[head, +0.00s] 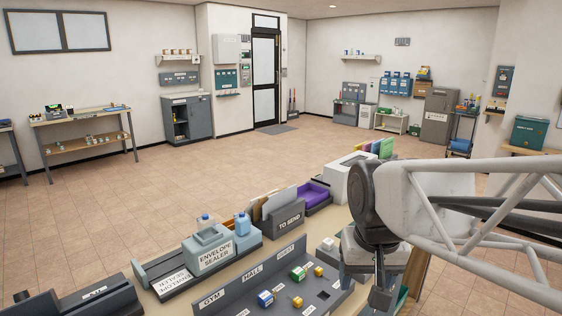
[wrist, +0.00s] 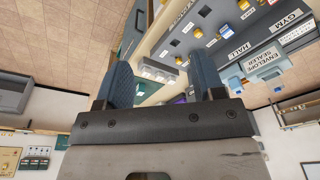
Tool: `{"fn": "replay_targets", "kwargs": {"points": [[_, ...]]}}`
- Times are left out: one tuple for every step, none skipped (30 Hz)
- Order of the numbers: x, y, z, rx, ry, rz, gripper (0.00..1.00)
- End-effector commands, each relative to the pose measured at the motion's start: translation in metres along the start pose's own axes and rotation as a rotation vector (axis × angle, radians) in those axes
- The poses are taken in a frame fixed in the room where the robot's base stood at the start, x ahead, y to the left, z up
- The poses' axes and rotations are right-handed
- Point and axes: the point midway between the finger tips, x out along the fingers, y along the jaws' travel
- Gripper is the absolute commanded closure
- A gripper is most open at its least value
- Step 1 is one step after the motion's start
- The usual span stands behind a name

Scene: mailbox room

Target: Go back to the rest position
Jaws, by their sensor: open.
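My gripper (head: 372,282) hangs at the right end of the long table in the head view, beside the grey key panel (head: 225,302). In the wrist view its two blue fingers stand apart, and the gap between them (wrist: 163,75) holds nothing. The head view does not show clearly how high it is above the table. My arm reaches in from the right edge.
The panel, labelled GYM and HALL, carries several small coloured blocks. Behind it stand an envelope sealer (head: 212,250), a TO SEND holder (head: 280,212) and a purple tray (head: 314,197). A white box (head: 346,180) stands near my arm. The floor beyond (head: 190,190) is clear.

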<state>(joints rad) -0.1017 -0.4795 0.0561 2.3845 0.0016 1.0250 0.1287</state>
Motion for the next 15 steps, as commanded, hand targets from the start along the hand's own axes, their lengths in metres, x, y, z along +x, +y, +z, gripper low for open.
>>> {"fn": "replay_targets", "kwargs": {"points": [[0.003, 0.008, 0.011, 0.002, 0.011, 0.003, 0.38], [0.005, 0.011, 0.018, 0.001, 0.015, 0.004, 0.38], [0.008, 0.016, 0.025, 0.001, 0.025, 0.006, 0.38], [0.010, 0.020, 0.031, 0.000, 0.031, 0.008, 0.38], [0.013, 0.023, 0.037, -0.001, 0.035, 0.010, 0.38], [0.015, 0.027, 0.044, -0.002, 0.043, 0.012, 0.38], [0.018, 0.030, 0.049, -0.003, 0.047, 0.013, 0.38], [0.020, 0.032, 0.054, -0.004, 0.053, 0.015, 0.38], [0.022, 0.035, 0.059, -0.005, 0.059, 0.017, 0.38], [0.024, 0.037, 0.063, -0.005, 0.062, 0.019, 0.38], [0.026, 0.039, 0.067, -0.006, 0.065, 0.020, 0.38], [0.027, 0.041, 0.071, -0.007, 0.069, 0.021, 0.38], [0.028, 0.042, 0.073, -0.008, 0.072, 0.022, 0.38], [0.029, 0.043, 0.075, -0.008, 0.074, 0.023, 0.38], [0.031, 0.044, 0.077, -0.009, 0.075, 0.024, 0.38]]}}
